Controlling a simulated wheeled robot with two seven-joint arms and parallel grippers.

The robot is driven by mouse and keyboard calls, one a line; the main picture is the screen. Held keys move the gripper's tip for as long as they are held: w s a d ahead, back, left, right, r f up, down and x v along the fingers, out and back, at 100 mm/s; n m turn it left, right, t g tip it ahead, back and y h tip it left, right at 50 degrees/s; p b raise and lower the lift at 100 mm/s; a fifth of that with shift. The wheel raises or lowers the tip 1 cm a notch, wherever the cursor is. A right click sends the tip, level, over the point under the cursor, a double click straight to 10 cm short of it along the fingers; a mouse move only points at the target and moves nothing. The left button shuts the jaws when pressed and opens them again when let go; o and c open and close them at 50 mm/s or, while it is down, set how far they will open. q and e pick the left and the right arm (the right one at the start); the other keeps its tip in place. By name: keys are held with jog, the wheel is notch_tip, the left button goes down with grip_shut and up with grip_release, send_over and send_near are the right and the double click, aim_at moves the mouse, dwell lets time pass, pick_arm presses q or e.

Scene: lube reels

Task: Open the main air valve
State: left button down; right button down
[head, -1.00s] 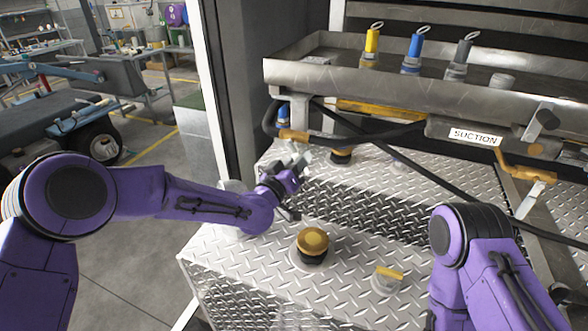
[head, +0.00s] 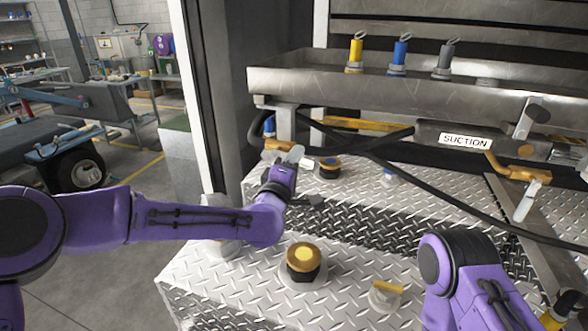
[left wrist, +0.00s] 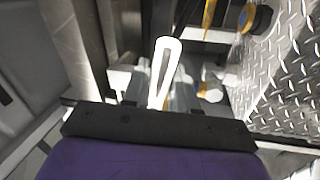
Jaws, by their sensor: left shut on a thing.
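The air valve at the left has an orange body (head: 279,145) under the left end of the metal tray. Its pale lever is mostly hidden by my gripper in the head view. My left gripper (head: 292,157) is just right of the orange body. In the left wrist view, a white lever (left wrist: 166,68) stands between the fingers of my left gripper (left wrist: 170,88), and the jaws are shut on it. The valve's joint behind the fingers is mostly hidden. My right arm shows at the lower right, but its gripper is out of view.
A black-and-yellow cap (head: 304,261) stands on the diamond-plate box. A similar cap (head: 329,167) sits close right of my left gripper. A black hose (head: 400,170) runs across. A "SUCTION" pipe (head: 465,141) with another orange valve (head: 510,168) is at right.

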pick_arm(q)
jog(key=shift+r+n+b, duration=0.3)
jog(key=shift+r+n, duration=0.1)
jog(key=shift+n, duration=0.7)
jog(key=shift+r+y, duration=0.1)
jog(key=shift+y, duration=0.2)
jog(key=c, duration=1.1)
grip_release()
jog(key=shift+o, duration=0.2)
jog(key=shift+d, duration=0.1)
jog(key=shift+s+f, duration=0.2)
jog(key=shift+s, duration=0.05)
jog(key=b+v, duration=0.3)
jog(key=v, duration=0.7)
